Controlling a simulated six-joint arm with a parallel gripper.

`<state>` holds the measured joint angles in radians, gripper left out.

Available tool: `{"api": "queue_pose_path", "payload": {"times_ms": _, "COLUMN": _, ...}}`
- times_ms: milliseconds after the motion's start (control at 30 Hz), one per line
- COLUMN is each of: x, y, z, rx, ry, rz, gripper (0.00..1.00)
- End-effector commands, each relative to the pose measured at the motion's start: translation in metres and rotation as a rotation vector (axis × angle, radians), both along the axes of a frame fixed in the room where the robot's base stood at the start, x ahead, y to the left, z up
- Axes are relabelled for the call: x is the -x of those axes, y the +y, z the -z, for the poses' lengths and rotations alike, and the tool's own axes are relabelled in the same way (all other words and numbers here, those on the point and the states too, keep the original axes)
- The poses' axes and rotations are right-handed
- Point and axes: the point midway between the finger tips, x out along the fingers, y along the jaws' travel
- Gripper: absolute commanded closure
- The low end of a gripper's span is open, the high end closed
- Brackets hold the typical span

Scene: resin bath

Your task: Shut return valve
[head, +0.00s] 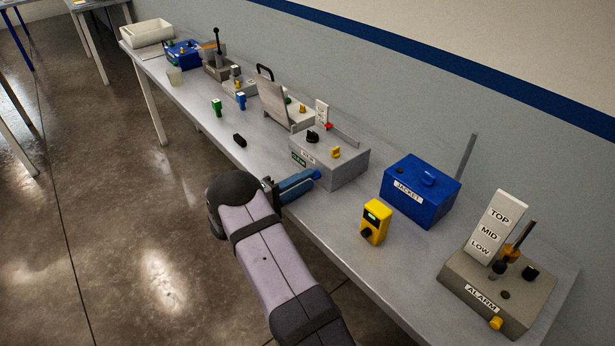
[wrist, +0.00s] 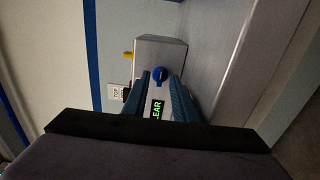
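A grey box (head: 330,160) with a green-lit panel reading CLEAR stands at the bench's front edge. A round blue knob (wrist: 160,74) shows on its face in the wrist view; no label names it as the return valve. My gripper (wrist: 161,82) is open, its blue fingers on either side of the knob's line of sight, with a gap between them. I cannot tell whether they touch the knob.
A blue JACKET box (head: 421,190), a yellow handheld device (head: 375,222) and a grey ALARM box (head: 497,290) stand to the right. Floor in front of the bench is clear.

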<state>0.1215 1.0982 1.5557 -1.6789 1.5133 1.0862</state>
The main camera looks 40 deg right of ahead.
Motion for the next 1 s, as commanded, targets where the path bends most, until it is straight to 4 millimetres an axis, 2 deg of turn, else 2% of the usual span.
{"api": "queue_pose_path", "payload": {"times_ms": 200, "x": -0.0001, "y": -0.0134, "z": -0.0004, "rx": -0.001, "ry": -0.001, "rz": 0.0, "gripper": 0.75}}
{"api": "queue_pose_path", "payload": {"times_ms": 467, "x": -0.0001, "y": -0.0144, "z": 0.0003, "rx": -0.001, "ry": -0.001, "rz": -0.001, "gripper": 0.75}}
{"api": "queue_pose_path", "payload": {"times_ms": 600, "x": -0.0001, "y": -0.0143, "z": 0.0003, "rx": -0.001, "ry": -0.001, "rz": -0.001, "gripper": 1.0}}
{"api": "queue_pose_path", "payload": {"times_ms": 1000, "x": 0.0001, "y": -0.0142, "z": 0.0014, "rx": -0.001, "ry": 0.047, "rz": 0.0, "gripper": 1.0}}
